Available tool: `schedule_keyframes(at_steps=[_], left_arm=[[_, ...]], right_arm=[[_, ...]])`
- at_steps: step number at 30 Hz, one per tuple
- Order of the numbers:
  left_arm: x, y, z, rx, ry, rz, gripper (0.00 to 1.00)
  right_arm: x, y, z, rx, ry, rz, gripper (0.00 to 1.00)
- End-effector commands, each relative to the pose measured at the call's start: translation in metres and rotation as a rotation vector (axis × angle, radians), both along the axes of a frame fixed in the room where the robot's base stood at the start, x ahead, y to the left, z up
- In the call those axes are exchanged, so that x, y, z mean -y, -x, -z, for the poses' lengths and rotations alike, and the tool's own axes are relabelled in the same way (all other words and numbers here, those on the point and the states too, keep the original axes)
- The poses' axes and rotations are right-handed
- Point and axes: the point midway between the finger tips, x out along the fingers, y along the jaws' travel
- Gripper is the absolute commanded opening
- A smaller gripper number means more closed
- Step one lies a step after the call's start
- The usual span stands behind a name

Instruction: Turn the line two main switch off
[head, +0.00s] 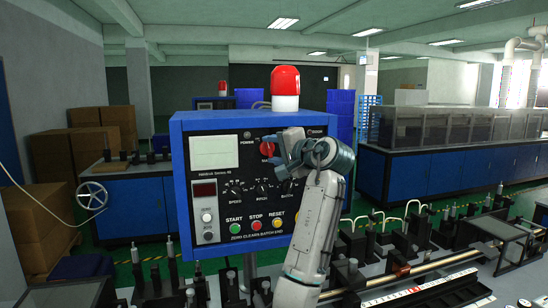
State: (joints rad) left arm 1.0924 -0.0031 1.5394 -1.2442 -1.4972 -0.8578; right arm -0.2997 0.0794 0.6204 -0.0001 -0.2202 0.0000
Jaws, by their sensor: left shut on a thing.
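A blue control box (178,190) with a dark front panel stands in the middle of the head view. Its red rotary switch (266,148) is at the upper middle of the panel, right of the pale screen. My left gripper (275,147) reaches in from the right side of the panel and is shut on the red switch. The fingers hide part of the switch, so its exact angle and markings cannot be read. My left wrist and forearm cover the panel's lower right. My right gripper is not in view.
A red beacon lamp (285,82) stands on top of the box. Below the switch are a row of black knobs and green (236,229), red (257,226) and yellow (277,223) buttons. Machine rails with fittings run along the front. Cardboard boxes (57,158) stand at left.

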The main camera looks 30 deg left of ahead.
Motion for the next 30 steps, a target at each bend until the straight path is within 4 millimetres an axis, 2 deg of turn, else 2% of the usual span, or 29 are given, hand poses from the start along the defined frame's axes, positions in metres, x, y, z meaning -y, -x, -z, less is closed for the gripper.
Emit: schedule_keyframes(at_steps=[15, 30], left_arm=[[-0.001, 0.001, 0.0, 0.314, 0.274, -0.001, 0.21], [-0.001, 0.001, -0.001, 0.414, 0.362, -0.002, 0.21]], right_arm=[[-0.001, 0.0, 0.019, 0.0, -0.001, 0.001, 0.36], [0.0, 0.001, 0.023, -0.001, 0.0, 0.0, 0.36]])
